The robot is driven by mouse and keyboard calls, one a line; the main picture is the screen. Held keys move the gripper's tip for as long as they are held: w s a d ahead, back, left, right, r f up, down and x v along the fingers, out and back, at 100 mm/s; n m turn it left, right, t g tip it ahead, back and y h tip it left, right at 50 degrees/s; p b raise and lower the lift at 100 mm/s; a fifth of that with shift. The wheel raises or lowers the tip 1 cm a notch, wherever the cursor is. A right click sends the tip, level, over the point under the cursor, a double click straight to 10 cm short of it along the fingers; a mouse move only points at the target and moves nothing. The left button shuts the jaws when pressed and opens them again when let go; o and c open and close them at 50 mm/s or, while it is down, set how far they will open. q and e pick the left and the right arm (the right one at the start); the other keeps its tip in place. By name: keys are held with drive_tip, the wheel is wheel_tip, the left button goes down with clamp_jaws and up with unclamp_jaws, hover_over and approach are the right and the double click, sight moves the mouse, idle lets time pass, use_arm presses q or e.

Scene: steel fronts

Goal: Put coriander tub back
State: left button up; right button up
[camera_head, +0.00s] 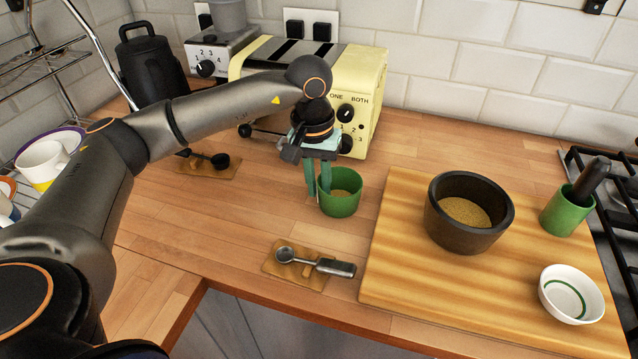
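A green tub (340,205) with a brownish powder in it stands on the wooden worktop, left of the chopping board; I take it for the coriander tub, though no label shows. My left gripper (317,190) points down at the tub's left rim. One of its green fingers is just outside the tub wall, the other at the rim. The fingers are a small gap apart, and I cannot tell whether they press on the wall. My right gripper is not in view.
A dark mortar (484,235) with powder, a green cup (563,217) holding a pestle and a white bowl (568,296) are on or by the chopping board (400,260). Spoons lie on small boards (300,278). A cream toaster (366,75) stands behind my arm.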

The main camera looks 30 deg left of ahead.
use_arm(q)
drive_tip(key=shift+o, duration=0.9)
drive_tip(key=shift+r, duration=0.55)
wheel_tip(320, 180, up, 11)
drive_tip(key=shift+s+a+r, duration=0.15)
drive_tip(key=shift+a, duration=0.2)
